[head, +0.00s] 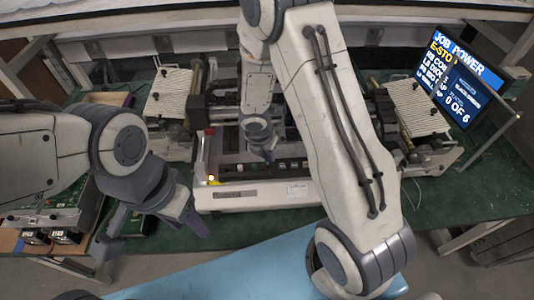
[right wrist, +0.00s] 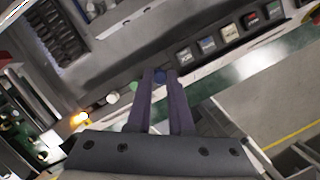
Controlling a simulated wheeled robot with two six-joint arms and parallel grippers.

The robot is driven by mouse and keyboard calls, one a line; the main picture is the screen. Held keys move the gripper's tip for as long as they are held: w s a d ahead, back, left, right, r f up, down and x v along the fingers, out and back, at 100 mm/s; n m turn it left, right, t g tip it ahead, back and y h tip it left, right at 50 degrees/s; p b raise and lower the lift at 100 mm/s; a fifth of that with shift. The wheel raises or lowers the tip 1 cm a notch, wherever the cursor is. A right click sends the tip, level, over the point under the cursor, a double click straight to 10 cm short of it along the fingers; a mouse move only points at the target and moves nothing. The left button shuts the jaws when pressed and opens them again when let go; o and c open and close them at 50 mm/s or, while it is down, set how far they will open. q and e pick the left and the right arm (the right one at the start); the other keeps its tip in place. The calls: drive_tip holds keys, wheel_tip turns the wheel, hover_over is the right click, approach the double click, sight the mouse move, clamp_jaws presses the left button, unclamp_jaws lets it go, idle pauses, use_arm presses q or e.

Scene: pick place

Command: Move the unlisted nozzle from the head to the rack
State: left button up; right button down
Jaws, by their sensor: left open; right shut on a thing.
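My right gripper (head: 268,157) is over the front of the placement machine (head: 235,197) in the middle of the bench. My left gripper (head: 186,214) is open and empty, in front of the machine's left side. The machine's head and the rack cannot be told apart clearly.
A lit lamp (head: 211,180) and a red part are on the machine's front left. Small labelled squares (right wrist: 207,46) line its edge in the wrist view. Feeder units (head: 416,110) flank the machine. A screen (head: 462,82) stands at right, reading "0 OF 6". Green bench (head: 450,195) is clear at front right.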

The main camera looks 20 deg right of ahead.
sight(266, 160)
drive_tip(key=shift+f+b, duration=1.6)
drive_tip(key=shift+f, duration=0.2)
drive_tip(key=shift+f, duration=0.1)
drive_tip(key=c, duration=0.7)
unclamp_jaws()
drive_tip(key=shift+c, duration=0.2)
drive_tip(key=c, duration=0.3)
drive_tip(key=shift+c, duration=0.2)
wheel_tip(266, 160, up, 7)
drive_tip(key=p, duration=0.6)
drive_tip(key=shift+p, duration=0.4)
